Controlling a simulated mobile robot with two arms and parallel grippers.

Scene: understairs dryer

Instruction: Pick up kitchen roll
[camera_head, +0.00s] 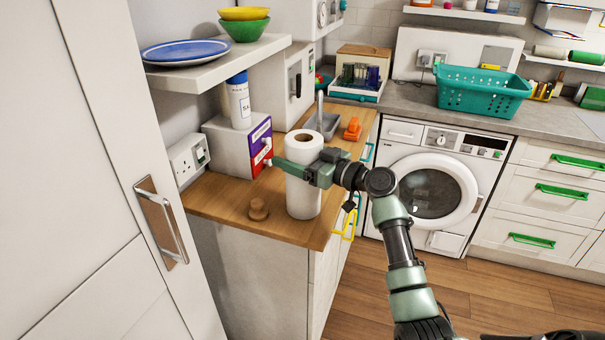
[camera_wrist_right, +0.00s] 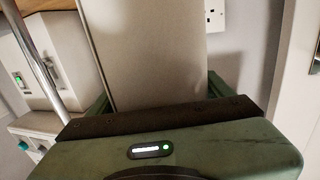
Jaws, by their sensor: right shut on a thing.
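The white kitchen roll (camera_head: 303,190) stands upright on the wooden counter in the head view, near its front end. My right gripper (camera_head: 298,168) reaches in from the right and is shut around the roll at about mid-height. In the right wrist view the roll (camera_wrist_right: 150,60) fills the space between the green fingers, and its ends are out of that view. Whether the roll's base touches the counter is hard to tell. My left gripper is not in view.
Behind are a purple-and-red box (camera_head: 260,145), a grey scoop-like container (camera_head: 324,123) and an orange item (camera_head: 352,129). A shelf (camera_head: 215,66) with plates overhangs the counter's left. A tall white door (camera_head: 90,190) stands at left.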

